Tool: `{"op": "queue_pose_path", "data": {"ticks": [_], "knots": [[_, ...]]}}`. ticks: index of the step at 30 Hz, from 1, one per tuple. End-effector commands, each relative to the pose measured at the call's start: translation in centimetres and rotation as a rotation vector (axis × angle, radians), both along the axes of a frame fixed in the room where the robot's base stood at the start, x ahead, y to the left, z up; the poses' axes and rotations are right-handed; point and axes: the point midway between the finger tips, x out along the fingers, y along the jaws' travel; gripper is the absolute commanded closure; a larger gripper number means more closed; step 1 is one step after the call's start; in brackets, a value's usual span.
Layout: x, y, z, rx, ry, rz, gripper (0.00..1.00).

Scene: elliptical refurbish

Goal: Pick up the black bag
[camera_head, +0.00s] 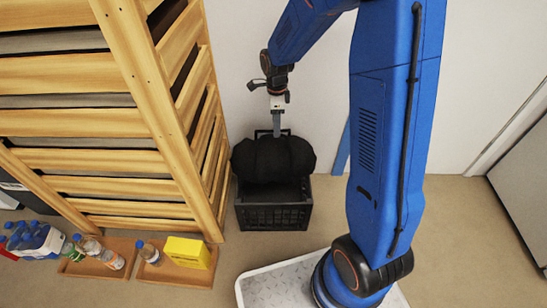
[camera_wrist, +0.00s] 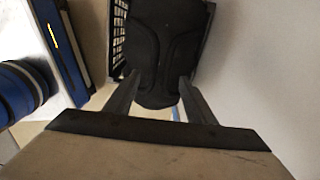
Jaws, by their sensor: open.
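The black bag (camera_head: 272,158) rests in the top of a black crate (camera_head: 273,217) against the white wall, and its rounded body bulges above the crate's rim. In the wrist view the bag (camera_wrist: 165,45) fills the upper middle, with the crate's slatted side (camera_wrist: 119,30) beside it. My gripper (camera_head: 276,130) points down just above or behind the bag. In the wrist view its two fingers (camera_wrist: 160,94) are spread apart, with the bag's near end showing between them. I cannot tell whether they touch it.
A wooden slatted rack (camera_head: 130,100) stands close on the left. Trays with bottles (camera_head: 92,257) and a yellow box (camera_head: 187,252) lie on the floor at its foot. A wall stands behind the crate. The floor right of the crate is partly clear.

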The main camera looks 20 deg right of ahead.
Motion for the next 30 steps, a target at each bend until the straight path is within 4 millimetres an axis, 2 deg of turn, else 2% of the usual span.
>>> {"op": "queue_pose_path", "data": {"ticks": [8,12,21,22,28,30], "knots": [[0.2,1.1,-3.2,0.0,0.003,0.002,0.5],[0.2,1.0,-4.7,0.0,0.002,0.0,0.5],[0.2,1.0,-5.1,0.0,0.0,0.0,0.5],[0.2,1.0,-5.1,0.0,0.0,0.0,0.52],[0.3,1.0,-5.1,0.0,0.0,0.0,1.0],[0.3,1.0,-5.1,0.0,0.0,0.0,1.0]]}}
